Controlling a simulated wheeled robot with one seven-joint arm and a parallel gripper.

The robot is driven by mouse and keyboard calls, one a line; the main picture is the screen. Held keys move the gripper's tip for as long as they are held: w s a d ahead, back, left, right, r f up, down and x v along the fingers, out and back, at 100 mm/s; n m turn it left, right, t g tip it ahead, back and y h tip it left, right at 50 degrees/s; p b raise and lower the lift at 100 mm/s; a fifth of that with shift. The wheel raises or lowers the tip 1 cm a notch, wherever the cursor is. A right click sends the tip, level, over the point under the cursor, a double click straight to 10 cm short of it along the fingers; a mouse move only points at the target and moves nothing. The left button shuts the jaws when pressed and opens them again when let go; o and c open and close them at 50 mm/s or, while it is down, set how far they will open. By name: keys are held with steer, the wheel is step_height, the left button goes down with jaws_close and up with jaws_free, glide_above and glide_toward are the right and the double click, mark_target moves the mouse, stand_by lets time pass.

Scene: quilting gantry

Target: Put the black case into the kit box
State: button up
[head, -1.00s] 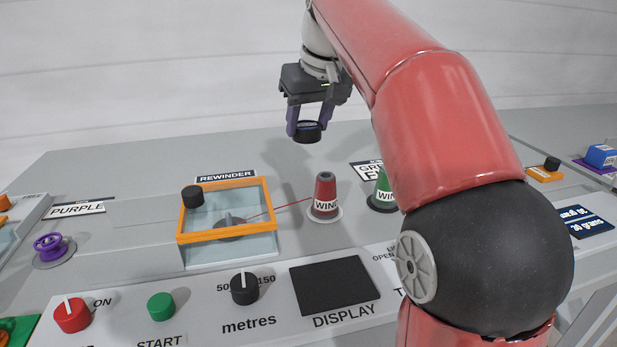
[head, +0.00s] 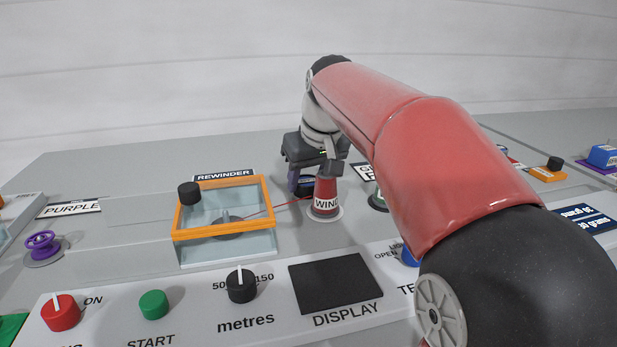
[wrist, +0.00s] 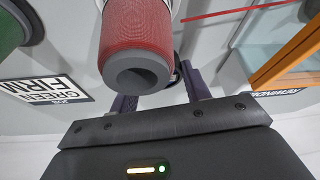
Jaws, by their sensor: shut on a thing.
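My gripper (head: 304,188) is low over the bench, just behind the red thread cone (head: 326,192). Its purple fingers are shut on a small dark round thing, which looks like the black case (head: 307,184). The cone hides part of it. In the wrist view the red cone (wrist: 137,45) stands in front of the fingers (wrist: 160,98) and covers most of what they hold. I cannot tell whether the held thing touches the bench. I cannot make out a kit box in either view.
The orange-framed rewinder (head: 225,208) stands left of the cone, with a red thread running between them. A green cone (head: 377,198) is close on the right, partly behind my arm. The control panel with the display (head: 335,285) lies in front.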

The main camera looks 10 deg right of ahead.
steer(key=shift+f, duration=0.15)
steer(key=o, duration=1)
